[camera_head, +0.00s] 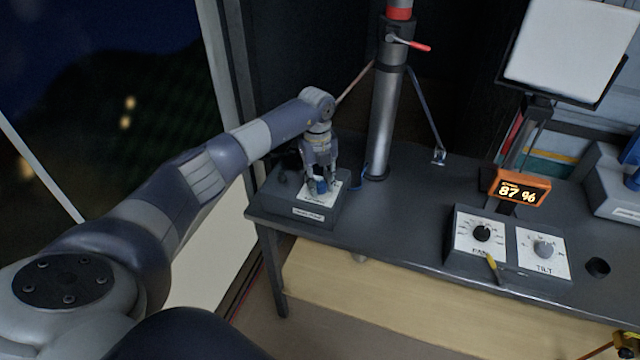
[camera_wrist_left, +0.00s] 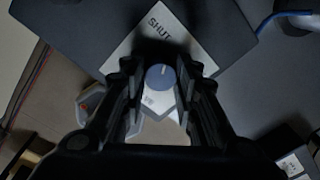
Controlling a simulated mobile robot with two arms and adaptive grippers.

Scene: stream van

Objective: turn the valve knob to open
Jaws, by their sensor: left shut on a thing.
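The valve knob (camera_head: 320,186) is small and blue and sits on a white label plate on top of a grey box (camera_head: 290,207) at the left end of the desk. In the left wrist view the blue knob (camera_wrist_left: 160,77) has a pale line on its top, and the plate (camera_wrist_left: 151,37) reads "SHUT". My left gripper (camera_head: 321,183) points down over the box and is shut on the knob, one finger on each side. Its fingers (camera_wrist_left: 158,92) hide part of the plate. My right gripper does not show clearly in the head view.
A metal pole (camera_head: 383,120) with a red lever stands behind the box. To the right are a PAN and TILT dial box (camera_head: 508,249), an orange display (camera_head: 520,188) reading 87 % and a pale panel (camera_head: 570,45). The desk (camera_head: 400,215) between is clear.

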